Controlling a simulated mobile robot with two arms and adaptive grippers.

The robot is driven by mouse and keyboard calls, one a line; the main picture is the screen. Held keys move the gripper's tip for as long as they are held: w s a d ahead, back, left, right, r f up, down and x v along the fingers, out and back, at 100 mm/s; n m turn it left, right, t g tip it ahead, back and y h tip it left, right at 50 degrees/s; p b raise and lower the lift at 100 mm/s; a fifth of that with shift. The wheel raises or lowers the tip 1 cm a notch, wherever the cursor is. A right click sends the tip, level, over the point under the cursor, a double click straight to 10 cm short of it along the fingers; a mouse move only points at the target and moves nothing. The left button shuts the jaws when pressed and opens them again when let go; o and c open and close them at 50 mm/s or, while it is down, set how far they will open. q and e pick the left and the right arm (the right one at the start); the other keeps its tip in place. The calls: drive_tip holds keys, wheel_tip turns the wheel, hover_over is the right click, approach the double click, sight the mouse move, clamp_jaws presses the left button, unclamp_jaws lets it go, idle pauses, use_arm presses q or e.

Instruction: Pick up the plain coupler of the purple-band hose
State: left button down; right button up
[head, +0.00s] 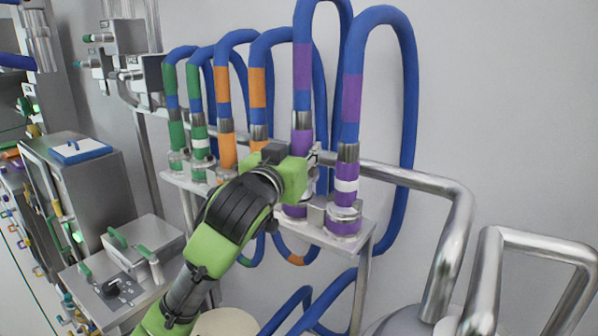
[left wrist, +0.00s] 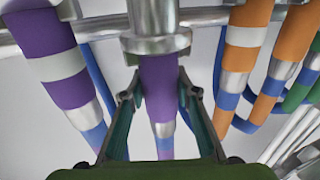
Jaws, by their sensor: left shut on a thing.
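The purple-band hose (head: 303,70) arches up blue, with a purple band and a plain purple coupler (head: 302,143) at its lower end, without a white ring. My left gripper (head: 311,163) is at this coupler and hides part of it. In the left wrist view the fingers of my left gripper (left wrist: 160,98) lie on both sides of the plain purple coupler (left wrist: 157,77), shut on it. A metal collar (left wrist: 155,42) shows at the coupler's end. The other purple coupler (head: 346,171), with a white ring, stands to the right; it also shows in the left wrist view (left wrist: 45,30). My right gripper is not in view.
Orange couplers (head: 227,150) and green couplers (head: 177,135) stand in the same rack (head: 330,238) to the left. A metal rail (head: 400,176) runs behind the hoses. Blue hose loops hang below and behind. A steel cabinet (head: 110,190) stands at the left.

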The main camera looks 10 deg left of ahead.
sight(311, 134)
use_arm(q)
drive_tip(key=s+r, duration=0.1)
drive_tip(key=d+r+b, duration=0.1)
drive_tip(key=s+r, duration=0.1)
drive_tip(key=shift+s+d+r, duration=0.35)
drive_tip(key=shift+r, duration=0.05)
drive_tip(key=s+d+r+b, duration=0.3)
drive_tip(key=s+d+r, duration=0.1)
drive_tip(key=s, duration=0.4)
drive_tip(key=shift+d+r+b, duration=0.3)
drive_tip(key=shift+d+b, duration=0.1)
drive_tip(key=shift+d, duration=0.05)
drive_tip(key=shift+s, duration=0.1)
